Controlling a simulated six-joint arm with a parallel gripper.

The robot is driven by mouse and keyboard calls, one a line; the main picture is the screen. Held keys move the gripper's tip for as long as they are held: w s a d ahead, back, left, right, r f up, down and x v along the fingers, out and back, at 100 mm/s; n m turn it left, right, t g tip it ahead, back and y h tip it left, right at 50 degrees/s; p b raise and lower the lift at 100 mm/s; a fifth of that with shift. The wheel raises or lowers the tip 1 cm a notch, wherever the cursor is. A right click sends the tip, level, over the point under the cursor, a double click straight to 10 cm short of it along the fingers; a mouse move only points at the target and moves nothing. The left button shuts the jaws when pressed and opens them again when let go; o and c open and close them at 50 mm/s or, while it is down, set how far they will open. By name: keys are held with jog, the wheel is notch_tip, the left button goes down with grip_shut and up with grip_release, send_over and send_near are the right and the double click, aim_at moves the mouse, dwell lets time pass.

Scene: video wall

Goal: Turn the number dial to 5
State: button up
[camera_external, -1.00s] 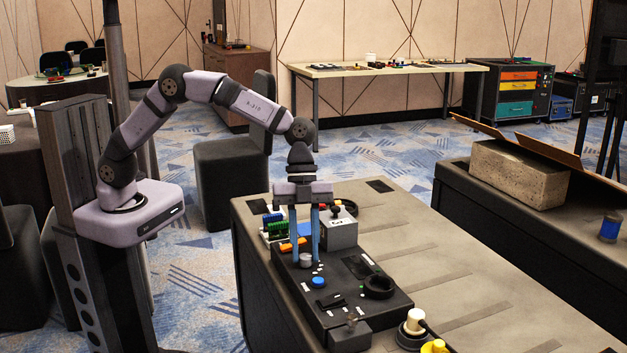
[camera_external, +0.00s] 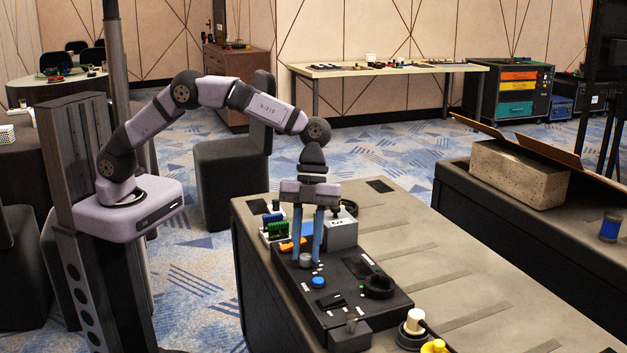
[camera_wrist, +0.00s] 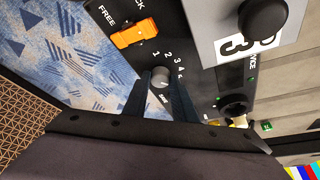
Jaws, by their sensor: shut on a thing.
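The number dial is a small round grey knob (camera_wrist: 161,75) on a black panel, and it also shows in the external view (camera_external: 305,261). White numerals 1 to 4 run in an arc beside it in the wrist view; I see no clear 5, and which numeral the knob points at is too small to tell. My gripper (camera_wrist: 161,78) points down with a finger on each side of the knob, shut on it.
An orange switch (camera_wrist: 134,34) and a grey box with a black knob (camera_wrist: 262,22) are close to the dial. In the external view a blue button (camera_external: 318,282) and a black ring (camera_external: 379,286) are on the same panel. The table's right side is mostly clear.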

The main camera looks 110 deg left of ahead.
jog(key=o, duration=1)
jog(key=shift+o, duration=0.2)
jog(key=shift+r, duration=0.1)
jog(key=v, duration=0.7)
jog(key=shift+r, duration=0.1)
jog(key=s+d+f+n+y, duration=0.25)
jog(key=s+n, duration=0.25)
jog(key=s, duration=0.5)
jog(key=s+d+f+n+y, duration=0.1)
jog(key=s+f+n, duration=0.35)
jog(key=s, duration=0.55)
jog(key=s+d+f+n+y, duration=0.1)
jog(key=s+f+n, duration=0.1)
jog(key=s+n, duration=0.6)
notch_tip(320, 180, up, 14)
jog(key=s+m+p, duration=0.1)
jog(key=s+p, duration=0.1)
jog(key=p, duration=1.2)
jog(key=shift+s+r+m+g+p, duration=0.2)
jog(key=shift+s+m+g+p, duration=0.1)
jog(key=shift+m+g+p, duration=0.1)
